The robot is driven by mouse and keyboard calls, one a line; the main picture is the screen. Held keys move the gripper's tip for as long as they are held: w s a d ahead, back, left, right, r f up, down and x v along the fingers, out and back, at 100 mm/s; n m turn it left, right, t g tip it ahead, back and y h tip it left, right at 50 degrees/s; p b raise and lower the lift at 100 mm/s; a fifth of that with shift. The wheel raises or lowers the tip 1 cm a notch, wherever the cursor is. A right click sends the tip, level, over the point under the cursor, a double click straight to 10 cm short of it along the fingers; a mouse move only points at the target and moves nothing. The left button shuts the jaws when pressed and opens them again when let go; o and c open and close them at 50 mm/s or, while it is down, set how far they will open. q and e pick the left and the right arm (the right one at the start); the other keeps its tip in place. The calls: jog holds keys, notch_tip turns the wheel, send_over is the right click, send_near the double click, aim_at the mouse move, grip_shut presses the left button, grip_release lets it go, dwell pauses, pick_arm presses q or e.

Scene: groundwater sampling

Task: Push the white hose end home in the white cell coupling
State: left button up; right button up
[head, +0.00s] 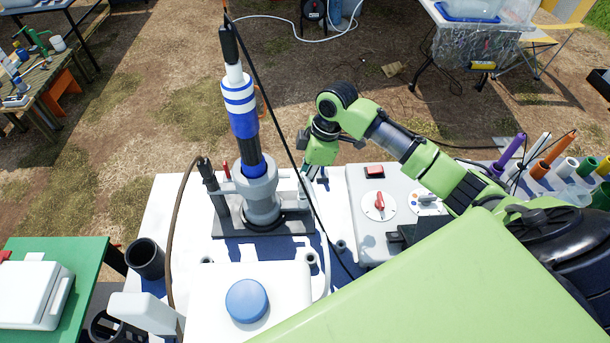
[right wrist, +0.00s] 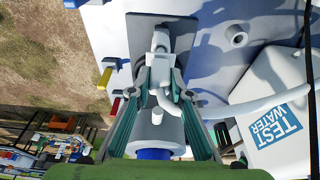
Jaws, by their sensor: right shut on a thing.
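The grey flow cell (head: 262,200) stands upright on a dark base plate, with a blue-and-white banded probe (head: 240,100) rising from its top. My right gripper (head: 318,165) is beside the cell on its far right side. In the right wrist view my right gripper (right wrist: 161,76) is shut on a white hose end (right wrist: 160,68), close to the cell body (right wrist: 155,128). A white fitting, seemingly the cell coupling (right wrist: 160,42), lies in line just beyond the fingertips. I cannot tell whether the two are touching or how deep the hose end sits. My left gripper is out of view.
A white container with a blue cap (head: 247,300) stands in front of the cell; its TEST WATER label (right wrist: 283,123) shows in the wrist view. A grey control box (head: 380,212) is right of the cell. A thin black cable crosses beside the probe. Small coloured levers (right wrist: 115,105) stand left.

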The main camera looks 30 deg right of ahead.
jog(key=shift+f+b, duration=0.35)
jog(key=shift+f, duration=0.75)
jog(key=o, duration=1)
jog(key=shift+o, duration=0.2)
jog(key=shift+r, duration=0.1)
jog(key=v, duration=1.2)
